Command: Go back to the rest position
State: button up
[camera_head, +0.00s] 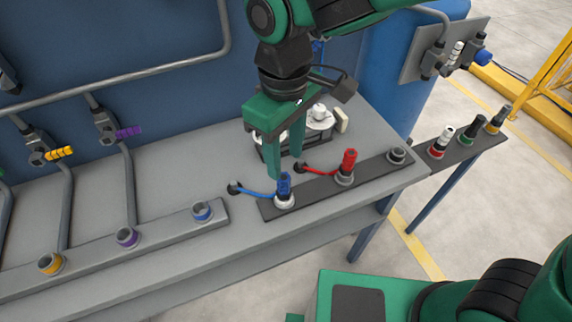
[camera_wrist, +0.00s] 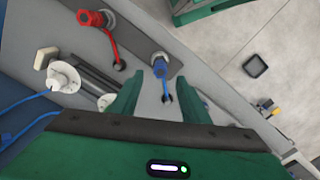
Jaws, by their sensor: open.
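My gripper (camera_head: 268,150) is green and hangs over the grey bench, just behind the dark holder strip. In the wrist view my gripper (camera_wrist: 160,88) has its two fingers spread apart with nothing between them. The blue pipe (camera_head: 284,186) stands upright in a white-ringed socket, close to the right of the fingertips. It also shows ahead of the fingers in the wrist view (camera_wrist: 160,62). The red pipe (camera_head: 347,165) stands upright in the socket beside it, to the right. It also shows at the upper left in the wrist view (camera_wrist: 92,18).
A white round fixture (camera_head: 318,120) sits behind the strip. A grey rail (camera_head: 180,226) with coloured rings runs along the left front. Pipes line the blue wall.

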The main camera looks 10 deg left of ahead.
jog(key=w+d+r+m, duration=0.1)
jog(key=w+d+m, duration=0.15)
jog(key=d, duration=0.65)
jog(key=w+d+r+m, duration=0.1)
jog(key=w+d+m, duration=0.15)
jog(key=d, duration=0.55)
jog(key=w+d+r+m, duration=0.15)
jog(key=d+m, duration=0.25)
jog(key=d, duration=0.5)
jog(key=s+d+f+m, duration=0.2)
jog(key=s+d+m, duration=0.2)
jog(key=d, duration=0.6)
jog(key=s+d+f+m, duration=0.2)
jog(key=s+d+m, duration=0.3)
jog(key=s+d, duration=0.4)
jog(key=shift+d+m, duration=0.3)
jog(key=shift+d, duration=0.45)
jog(key=shift+f, duration=0.1)
jog(key=shift+w+f, duration=0.25)
jog(key=shift+w, duration=0.3)
